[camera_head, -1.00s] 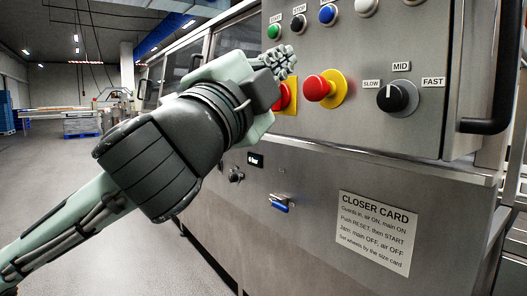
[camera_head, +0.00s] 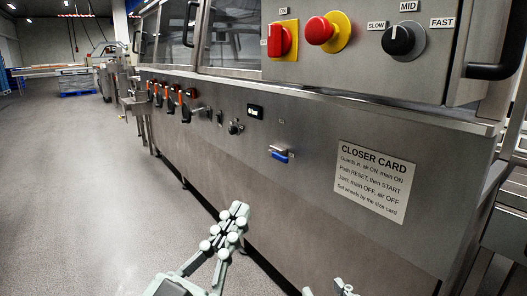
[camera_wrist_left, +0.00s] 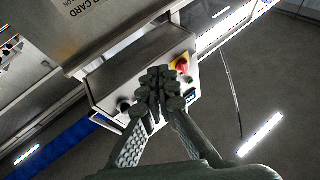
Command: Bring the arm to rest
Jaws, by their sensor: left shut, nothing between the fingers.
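My left gripper (camera_head: 231,226) is low in the head view, in front of the machine's lower side. Its pale fingers are together with nothing between them. In the left wrist view the closed fingers (camera_wrist_left: 160,88) point toward the control box, which appears upside down. A second gripper, my right (camera_head: 343,288), shows only its tips at the bottom edge; I cannot tell whether it is open or shut.
The grey machine carries a red switch (camera_head: 282,41), a red mushroom button (camera_head: 319,31), a black speed knob (camera_head: 398,40) and a blue-handled valve (camera_head: 280,155). A closer card (camera_head: 375,184) is below. Open floor (camera_head: 80,190) lies to the left.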

